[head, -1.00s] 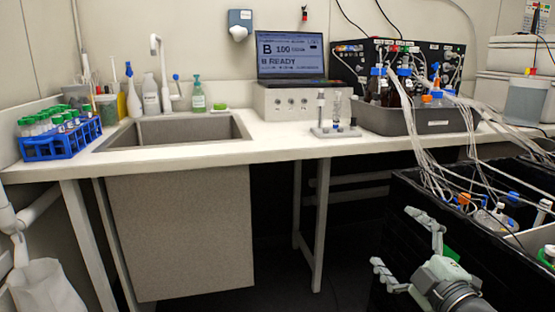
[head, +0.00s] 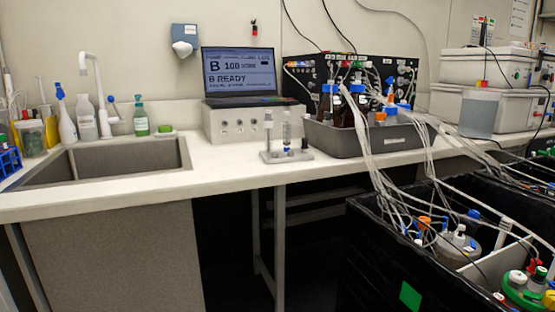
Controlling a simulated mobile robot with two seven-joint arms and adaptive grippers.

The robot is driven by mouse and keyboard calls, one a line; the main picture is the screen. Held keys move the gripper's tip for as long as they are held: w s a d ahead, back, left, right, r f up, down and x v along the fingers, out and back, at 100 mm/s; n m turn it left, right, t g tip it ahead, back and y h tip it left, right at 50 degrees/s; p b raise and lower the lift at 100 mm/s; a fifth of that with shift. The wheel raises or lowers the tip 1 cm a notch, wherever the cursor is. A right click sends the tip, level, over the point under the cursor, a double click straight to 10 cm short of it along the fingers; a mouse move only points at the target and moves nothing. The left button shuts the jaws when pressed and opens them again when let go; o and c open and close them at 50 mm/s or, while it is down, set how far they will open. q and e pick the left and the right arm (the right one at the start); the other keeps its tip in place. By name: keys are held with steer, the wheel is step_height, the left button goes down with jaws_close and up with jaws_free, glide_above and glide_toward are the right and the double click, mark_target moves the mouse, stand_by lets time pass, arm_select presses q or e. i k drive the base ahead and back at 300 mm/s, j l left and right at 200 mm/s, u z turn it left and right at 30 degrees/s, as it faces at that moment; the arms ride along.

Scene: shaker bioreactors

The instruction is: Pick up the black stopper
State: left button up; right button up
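A small black piece (head: 305,144), which looks like the black stopper, stands at the right end of a small light stand (head: 285,157). The stand sits on the white bench near its front edge, in front of the grey control box. The stand also carries a clear syringe-like tube (head: 286,130) and a grey-topped upright post (head: 268,129). The stopper is too small to make out in detail. Neither of my grippers shows in the head view now.
A grey tray (head: 345,140) with bottles and tubing stands right of the stand. A laptop (head: 239,74) sits on the control box (head: 225,124). The sink (head: 100,160) is at left. A black shaker box (head: 385,255) with vessels and hanging tubes fills the lower right.

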mark_target(304, 140)
steer(key=i+j, duration=0.7)
steer(key=i+j+z, duration=0.55)
steer(key=j+z, duration=0.2)
